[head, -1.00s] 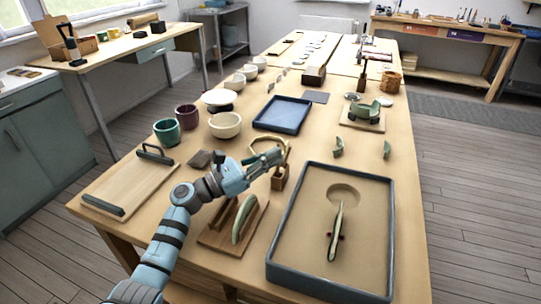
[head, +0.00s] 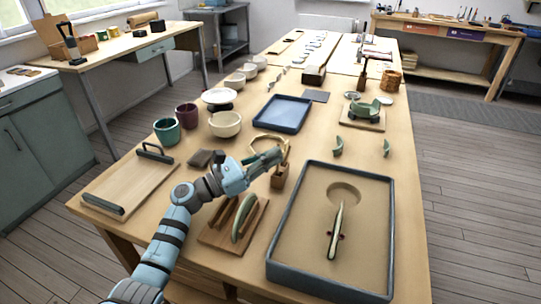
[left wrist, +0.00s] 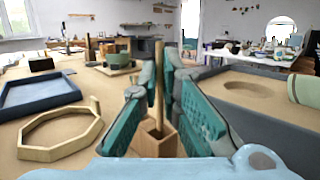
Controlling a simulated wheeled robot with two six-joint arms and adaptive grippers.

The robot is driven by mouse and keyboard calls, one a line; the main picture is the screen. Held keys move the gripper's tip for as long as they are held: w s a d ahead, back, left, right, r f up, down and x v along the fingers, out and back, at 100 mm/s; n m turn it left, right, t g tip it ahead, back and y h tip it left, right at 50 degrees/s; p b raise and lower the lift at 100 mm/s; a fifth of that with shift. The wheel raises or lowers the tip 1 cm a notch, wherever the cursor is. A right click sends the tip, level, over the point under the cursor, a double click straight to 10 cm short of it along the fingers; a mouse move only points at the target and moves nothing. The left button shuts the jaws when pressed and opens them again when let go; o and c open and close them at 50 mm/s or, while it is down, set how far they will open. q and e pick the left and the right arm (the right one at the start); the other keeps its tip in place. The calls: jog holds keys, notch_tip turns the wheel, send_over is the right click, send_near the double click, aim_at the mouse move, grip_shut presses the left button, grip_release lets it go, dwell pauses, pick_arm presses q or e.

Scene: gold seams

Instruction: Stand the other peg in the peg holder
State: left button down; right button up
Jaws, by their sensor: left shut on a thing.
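My left gripper (head: 277,156) is shut on a slim wooden peg, just above the small wooden peg holder (head: 278,180). In the left wrist view the peg (left wrist: 159,88) stands nearly upright between the two teal fingers (left wrist: 165,85). Its lower end meets the open top of the box-like holder (left wrist: 153,144); I cannot tell how deep it reaches inside. The right finger partly covers the holder. A second peg cannot be made out clearly. My right gripper does not show.
A pale octagonal frame (left wrist: 58,153) lies left of the holder. A sand tray (head: 306,245) stands to the right, a wooden rack (head: 222,240) in front, a blue tray (head: 284,112) behind. Bowls and cups line the left edge.

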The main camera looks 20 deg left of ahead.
pick_arm(q)
jog(key=shift+f, duration=0.15)
dwell(0.5)
jog(key=c, duration=1.7)
grip_release()
jog(key=o, duration=0.5)
jog(key=shift+r+p, duration=2.95)
jog(key=shift+r, duration=0.1)
